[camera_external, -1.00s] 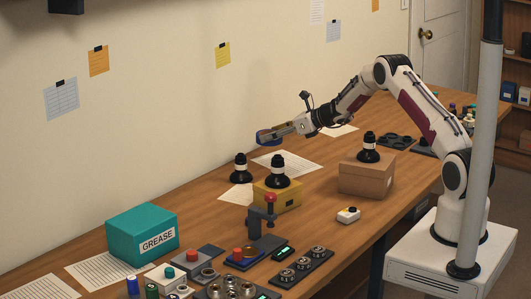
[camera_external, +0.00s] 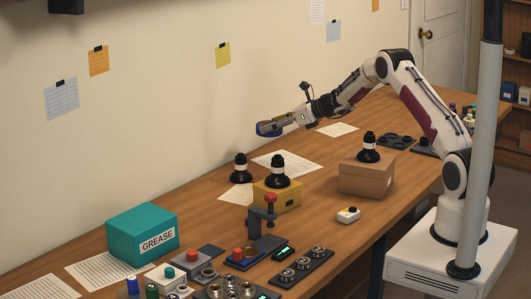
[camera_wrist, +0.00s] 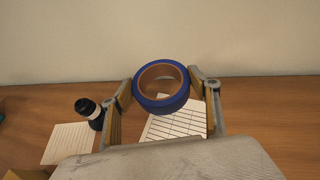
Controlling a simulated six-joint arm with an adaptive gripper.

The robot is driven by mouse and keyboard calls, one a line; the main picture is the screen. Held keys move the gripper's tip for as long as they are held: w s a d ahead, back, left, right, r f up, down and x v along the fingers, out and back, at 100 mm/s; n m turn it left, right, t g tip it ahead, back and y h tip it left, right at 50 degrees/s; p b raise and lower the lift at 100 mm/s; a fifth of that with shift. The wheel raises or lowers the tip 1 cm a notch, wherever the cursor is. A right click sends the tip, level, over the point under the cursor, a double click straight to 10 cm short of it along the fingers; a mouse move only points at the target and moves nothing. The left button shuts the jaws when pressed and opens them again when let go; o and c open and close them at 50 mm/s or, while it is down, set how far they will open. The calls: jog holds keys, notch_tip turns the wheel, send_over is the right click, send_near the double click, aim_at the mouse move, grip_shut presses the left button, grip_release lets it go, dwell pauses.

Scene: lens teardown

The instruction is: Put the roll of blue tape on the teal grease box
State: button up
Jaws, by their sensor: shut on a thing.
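The roll of blue tape (camera_wrist: 162,104) is a blue ring with a brown core. My gripper (camera_wrist: 161,100) is shut on it, with a finger on each side, in the wrist view. In the external view my gripper (camera_external: 277,126) holds the blue tape (camera_external: 266,130) above the bench near the wall, beyond the black lens pieces. The teal grease box (camera_external: 137,236), labelled GREASE, stands on the bench at lower left, well apart from the tape. Its top is bare.
A black lens piece (camera_external: 240,168) stands on the bench; another (camera_external: 277,172) is on a yellow box (camera_external: 282,196). A cardboard box (camera_external: 367,178) bears a third. A red-knobbed clamp (camera_external: 264,215) and several small parts lie right of the grease box.

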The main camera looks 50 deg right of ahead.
jog(key=w+a+r+n+g+y, duration=0.1)
jog(key=w+a+r, duration=0.1)
jog(key=a, duration=0.7)
jog(key=w+a+r+n+y, duration=0.2)
jog(key=a, duration=0.8)
notch_tip(320, 180, up, 6)
jog(key=n+g+y, duration=0.4)
jog(key=n+y, duration=0.1)
jog(key=n, duration=0.1)
send_over(154, 213)
jog(key=shift+r, duration=0.2)
jog(key=shift+f, duration=3.15)
